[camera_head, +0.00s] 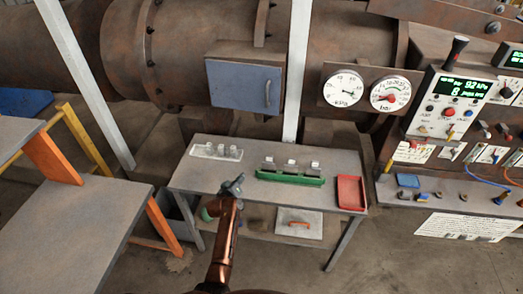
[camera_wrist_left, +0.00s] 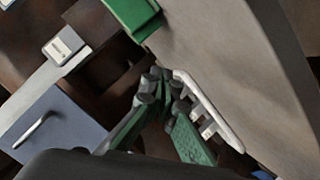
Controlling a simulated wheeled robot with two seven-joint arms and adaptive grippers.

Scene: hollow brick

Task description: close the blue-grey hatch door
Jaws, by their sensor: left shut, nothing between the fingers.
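The blue-grey hatch door (camera_head: 238,86) is on the front of a brown box mounted before the large rusty pipe. Its bar handle (camera_head: 268,93) is near the right edge. The door looks flush with the box, but I cannot tell if a small gap remains. It also shows at the lower left of the left wrist view (camera_wrist_left: 62,128). My left gripper (camera_head: 234,184) is shut and empty, over the front of the small grey table, below and apart from the door in the head view. Its green fingers meet in the left wrist view (camera_wrist_left: 163,84). My right gripper is out of view.
The grey table (camera_head: 235,172) holds a white rack (camera_head: 216,152), a green rack (camera_head: 290,178) and a red tray (camera_head: 350,192). A pale post (camera_head: 297,70) stands right of the door. Gauges (camera_head: 343,89) and an instrument panel (camera_head: 448,104) are farther right.

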